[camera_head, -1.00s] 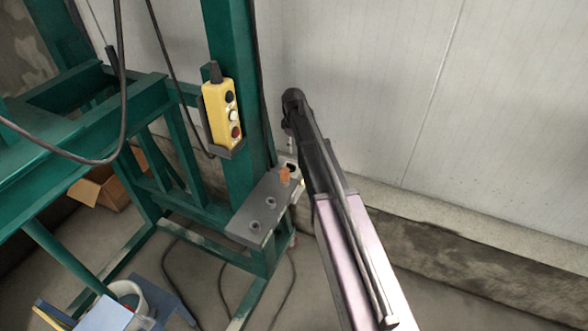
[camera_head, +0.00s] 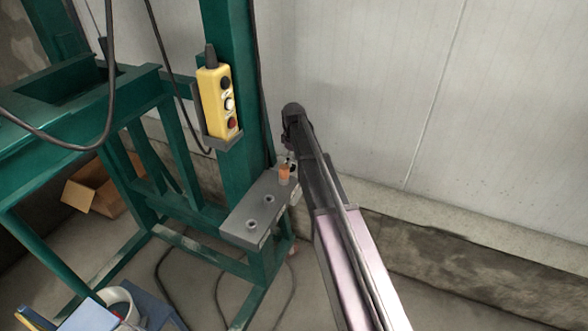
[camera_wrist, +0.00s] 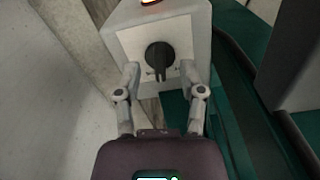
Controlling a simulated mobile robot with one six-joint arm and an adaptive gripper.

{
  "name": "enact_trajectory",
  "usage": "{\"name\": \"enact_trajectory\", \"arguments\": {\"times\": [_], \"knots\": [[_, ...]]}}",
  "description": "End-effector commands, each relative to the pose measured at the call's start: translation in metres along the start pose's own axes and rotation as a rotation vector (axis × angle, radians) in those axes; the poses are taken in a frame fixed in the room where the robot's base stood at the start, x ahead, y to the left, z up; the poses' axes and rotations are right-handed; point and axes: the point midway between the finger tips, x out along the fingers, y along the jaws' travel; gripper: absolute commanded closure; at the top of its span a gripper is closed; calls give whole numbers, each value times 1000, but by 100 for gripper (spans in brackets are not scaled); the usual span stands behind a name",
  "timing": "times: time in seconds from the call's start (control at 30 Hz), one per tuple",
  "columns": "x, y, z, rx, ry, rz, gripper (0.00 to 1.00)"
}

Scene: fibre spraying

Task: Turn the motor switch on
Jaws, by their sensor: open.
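The motor switch is a black rotary knob (camera_wrist: 159,57) on a pale plate on the front of a grey box (camera_wrist: 198,18) in the wrist view. Its handle points down toward my gripper. My gripper (camera_wrist: 160,73) is open, with one finger on each side of the knob's lower end. Whether the fingers touch the knob or the plate cannot be told. In the head view my arm reaches up beside the green frame, and its end is near an orange cap (camera_head: 284,171); the knob cannot be made out there.
A yellow pendant with buttons (camera_head: 218,103) hangs on the green frame (camera_head: 232,165). A grey plate (camera_head: 252,212) juts from the frame near my arm. A pale wall (camera_head: 480,110) stands behind. Cables hang at left, and a cardboard box (camera_head: 75,197) lies on the floor.

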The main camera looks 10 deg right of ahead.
Motion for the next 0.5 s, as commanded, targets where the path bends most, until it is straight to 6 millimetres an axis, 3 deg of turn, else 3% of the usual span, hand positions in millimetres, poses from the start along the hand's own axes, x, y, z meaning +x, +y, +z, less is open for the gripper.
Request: {"name": "enact_trajectory", "arguments": {"times": [0.2,0.5], "knots": [[18,0,0,0,0,0,49],[25,0,0,0,0,0,49]]}}
